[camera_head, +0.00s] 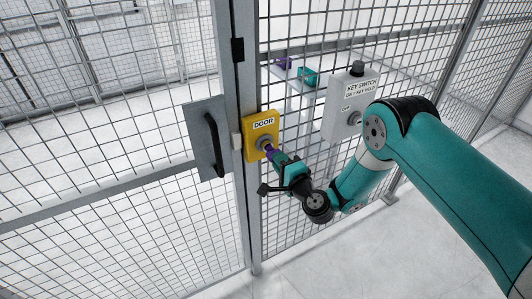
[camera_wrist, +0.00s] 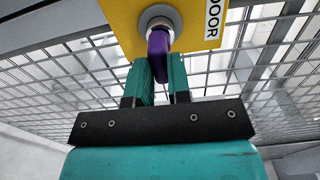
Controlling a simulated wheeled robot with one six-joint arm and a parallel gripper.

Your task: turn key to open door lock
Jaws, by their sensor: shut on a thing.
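The yellow door lock box (camera_head: 252,128), labelled DOOR, is mounted on the fence post beside the door. A round grey lock cylinder (camera_head: 264,143) sits on its face. A purple key (camera_head: 270,152) is at the cylinder, and its far end is hidden there. My gripper (camera_head: 276,160) is shut on the purple key. In the wrist view the purple key (camera_wrist: 158,55) stands between my two teal fingers (camera_wrist: 160,80) and meets the lock cylinder (camera_wrist: 158,22) on the yellow box (camera_wrist: 120,22). The mesh door (camera_head: 110,150) with its black handle (camera_head: 214,145) looks closed against the post.
A grey key switch box (camera_head: 345,118) with a black knob on top hangs on the fence to the right, close to my arm. Behind the mesh, a purple item (camera_head: 283,63) and a teal item (camera_head: 308,77) sit on a shelf. The floor in front is clear.

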